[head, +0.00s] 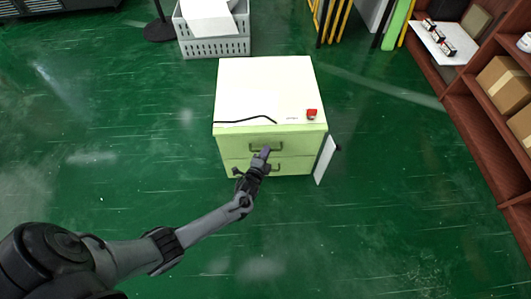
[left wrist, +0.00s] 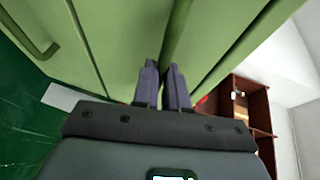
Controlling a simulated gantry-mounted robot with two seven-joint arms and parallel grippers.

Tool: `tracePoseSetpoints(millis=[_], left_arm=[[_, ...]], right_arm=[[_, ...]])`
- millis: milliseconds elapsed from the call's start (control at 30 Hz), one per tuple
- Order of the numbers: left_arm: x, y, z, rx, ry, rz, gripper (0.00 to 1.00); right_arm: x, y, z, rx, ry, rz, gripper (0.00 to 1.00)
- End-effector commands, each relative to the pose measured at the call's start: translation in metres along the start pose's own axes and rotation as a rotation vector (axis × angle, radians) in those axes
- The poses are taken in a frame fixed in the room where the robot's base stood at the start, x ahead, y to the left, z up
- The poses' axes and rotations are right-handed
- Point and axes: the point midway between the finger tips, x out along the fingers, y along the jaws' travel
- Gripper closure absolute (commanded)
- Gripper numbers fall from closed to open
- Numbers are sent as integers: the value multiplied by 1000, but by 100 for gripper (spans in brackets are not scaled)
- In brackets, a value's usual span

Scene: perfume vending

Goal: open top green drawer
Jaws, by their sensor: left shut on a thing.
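The top green drawer (head: 235,148) is the upper front of a white-topped cabinet (head: 265,85) standing on the floor. I see no clear opening above its front. Its bar handle (head: 280,146) is dark green. My left gripper (head: 264,152) is at this handle, with its fingers shut on it. In the left wrist view the fingers (left wrist: 164,84) close around the handle (left wrist: 178,38), which runs up between them. The gripper hides part of the handle in the head view. A lower drawer handle (left wrist: 38,42) shows at the left of the wrist view. My right gripper is not in view.
A red object (head: 311,113) and a black cable (head: 250,120) lie on the cabinet top. A white panel (head: 325,158) stands at the cabinet's right side. A grey crate (head: 215,46) is behind left, brown shelves (head: 475,115) are at right. The green floor in front is clear.

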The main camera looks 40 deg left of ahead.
Motion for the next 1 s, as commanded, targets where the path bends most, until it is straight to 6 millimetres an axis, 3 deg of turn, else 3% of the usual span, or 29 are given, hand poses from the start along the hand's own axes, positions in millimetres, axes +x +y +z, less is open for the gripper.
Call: tracePoseSetpoints(millis=[267, 467, 1000], left_arm=[[-4, 0, -2, 0, 1, 0, 100], [-26, 2, -12, -1, 2, 1, 100], [-152, 30, -64, -3, 1, 1, 100]], right_arm=[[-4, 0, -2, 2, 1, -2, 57], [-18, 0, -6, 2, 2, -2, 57], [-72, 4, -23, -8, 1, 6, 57]])
